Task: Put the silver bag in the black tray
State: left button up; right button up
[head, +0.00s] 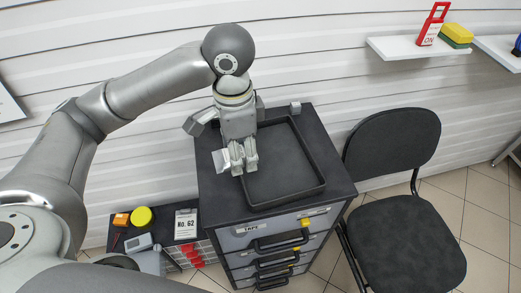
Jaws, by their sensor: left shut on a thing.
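My left gripper (244,169) hangs down over the left part of the dark drawer cabinet's top. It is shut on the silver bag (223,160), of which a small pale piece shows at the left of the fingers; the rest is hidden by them. The black tray (291,180) lies on the cabinet top, and the gripper is at its left edge. The visible part of the bag is just left of the tray's left rim. I cannot tell whether the bag touches the cabinet top. The tray looks empty. My right gripper is not in view.
The cabinet (216,208) has several drawers with dark handles. A small grey block (295,107) sits at its back edge. A black chair (400,150) stands at the right. A low shelf with a "No. 62" card (187,224) is at the left. A white wall shelf (415,48) is above.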

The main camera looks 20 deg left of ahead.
pick_arm(q)
jog(key=shift+w+d, duration=0.15)
jog(key=shift+w, duration=0.05)
jog(key=w+d+f+p, duration=0.1)
jog(key=w+d+f, duration=0.2)
jog(key=w, duration=0.5)
jog(key=p, duration=0.1)
send_over(278, 157)
jog(key=s, duration=0.1)
jog(key=f, duration=0.5)
jog(key=shift+s+a, duration=0.15)
jog(key=shift+a, duration=0.05)
jog(key=shift+w+d+f, duration=0.15)
jog(key=shift+w+f, duration=0.4)
jog(key=shift+f, duration=0.25)
notch_tip(278, 157, down, 3)
jog(key=shift+r+p, duration=0.1)
jog(key=shift+p, duration=0.85)
jog(key=shift+f, duration=0.2)
